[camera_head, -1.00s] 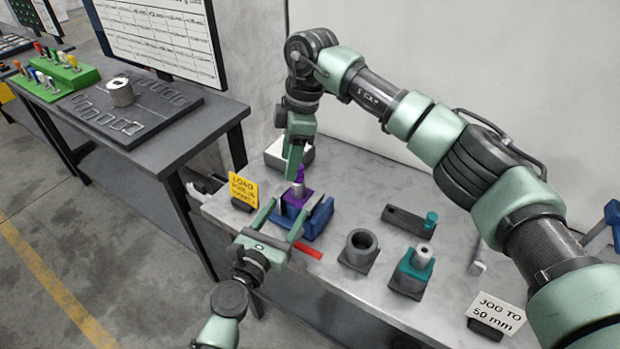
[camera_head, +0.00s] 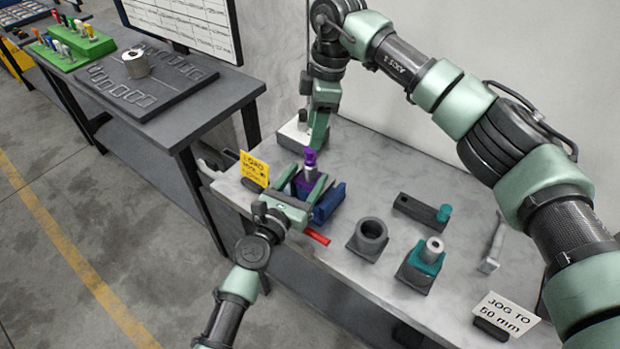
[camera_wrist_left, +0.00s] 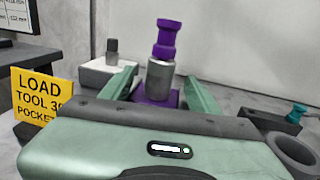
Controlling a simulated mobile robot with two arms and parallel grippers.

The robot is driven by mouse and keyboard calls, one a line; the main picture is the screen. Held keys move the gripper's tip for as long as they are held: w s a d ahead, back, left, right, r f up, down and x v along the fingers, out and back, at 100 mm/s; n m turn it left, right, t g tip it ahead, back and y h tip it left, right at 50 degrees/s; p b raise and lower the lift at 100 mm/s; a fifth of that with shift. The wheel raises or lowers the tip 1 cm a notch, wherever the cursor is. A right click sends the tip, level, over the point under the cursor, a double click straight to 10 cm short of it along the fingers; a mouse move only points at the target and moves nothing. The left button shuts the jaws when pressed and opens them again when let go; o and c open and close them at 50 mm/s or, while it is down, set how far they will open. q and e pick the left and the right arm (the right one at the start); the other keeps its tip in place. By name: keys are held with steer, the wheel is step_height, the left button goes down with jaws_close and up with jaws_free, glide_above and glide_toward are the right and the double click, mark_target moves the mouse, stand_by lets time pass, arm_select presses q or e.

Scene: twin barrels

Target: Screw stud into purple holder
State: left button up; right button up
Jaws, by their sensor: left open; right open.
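A purple stud-like piece (camera_head: 310,156) stands upright on a grey cylinder (camera_head: 309,174), seen larger in the left wrist view as the purple piece (camera_wrist_left: 166,38) on the cylinder (camera_wrist_left: 159,80). Below is a purple block (camera_wrist_left: 153,99), the likely holder, beside a blue vise-like fixture (camera_head: 329,203). I cannot tell how deep the stud sits. My left gripper (camera_head: 304,182) is open, its fingers on either side of the purple block and cylinder; contact is unclear.
A white block with a dark peg (camera_wrist_left: 112,62) stands behind. To the right are a grey socket (camera_head: 369,238), a teal holder with a grey cylinder (camera_head: 426,258) and a dark bar (camera_head: 418,209). A yellow sign (camera_head: 254,169) is left; a red bar (camera_head: 317,237) lies in front.

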arm_select(q)
steer(key=x, duration=0.5)
steer(key=shift+w, duration=0.15)
jaws_close()
